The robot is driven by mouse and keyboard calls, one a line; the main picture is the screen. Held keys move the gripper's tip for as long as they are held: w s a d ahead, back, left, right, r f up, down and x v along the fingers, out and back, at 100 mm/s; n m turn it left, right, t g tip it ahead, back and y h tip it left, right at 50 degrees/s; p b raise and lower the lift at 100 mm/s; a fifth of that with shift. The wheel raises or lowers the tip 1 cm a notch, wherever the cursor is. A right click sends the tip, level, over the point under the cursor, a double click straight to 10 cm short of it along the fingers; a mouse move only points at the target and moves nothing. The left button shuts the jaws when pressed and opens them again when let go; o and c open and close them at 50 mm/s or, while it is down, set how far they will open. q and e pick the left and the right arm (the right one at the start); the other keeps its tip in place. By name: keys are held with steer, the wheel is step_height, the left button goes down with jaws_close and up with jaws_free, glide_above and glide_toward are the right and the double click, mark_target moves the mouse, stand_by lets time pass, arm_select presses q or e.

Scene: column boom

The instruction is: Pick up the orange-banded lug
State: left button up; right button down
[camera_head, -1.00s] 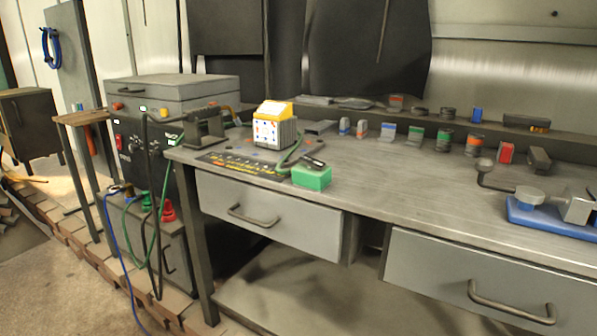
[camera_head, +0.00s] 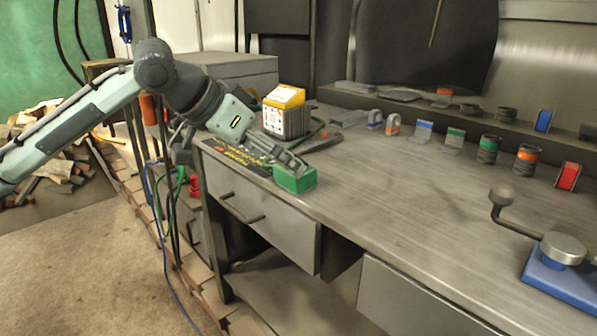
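The orange-banded lug (camera_head: 393,124) is a small pale upright piece with an orange band, standing at the back of the bench beside a similar blue-banded lug (camera_head: 374,119). Nothing covers it. My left gripper (camera_head: 284,156) is over the front left of the bench, beside the yellow-topped box and just above the green block. It is well to the left of the lug and apart from it. Its fingers are small and blend with grey items there, so I cannot tell whether they are open. My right gripper is out of view.
A green block (camera_head: 295,178) and a yellow-topped box (camera_head: 284,112) stand near my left gripper. Blue and green-marked brackets, banded coils (camera_head: 527,160) and a red block (camera_head: 568,177) line the back. A blue-based fixture (camera_head: 560,280) is at right. The bench middle is clear.

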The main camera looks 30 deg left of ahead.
arm_select(q)
steer(key=x, duration=0.4)
steer(key=shift+w+d, duration=0.3)
steer(key=shift+d, duration=0.15)
steer(key=shift+w+f, duration=0.15)
steer(key=shift+f, duration=0.05)
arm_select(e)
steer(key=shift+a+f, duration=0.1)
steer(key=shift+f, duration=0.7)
arm_select(q)
steer(key=shift+c, duration=0.4)
steer(key=c, duration=1.5)
steer(key=shift+c, duration=0.8)
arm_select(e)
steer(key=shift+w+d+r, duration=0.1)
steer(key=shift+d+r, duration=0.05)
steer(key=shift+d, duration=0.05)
arm_select(q)
steer(key=shift+r, duration=0.1)
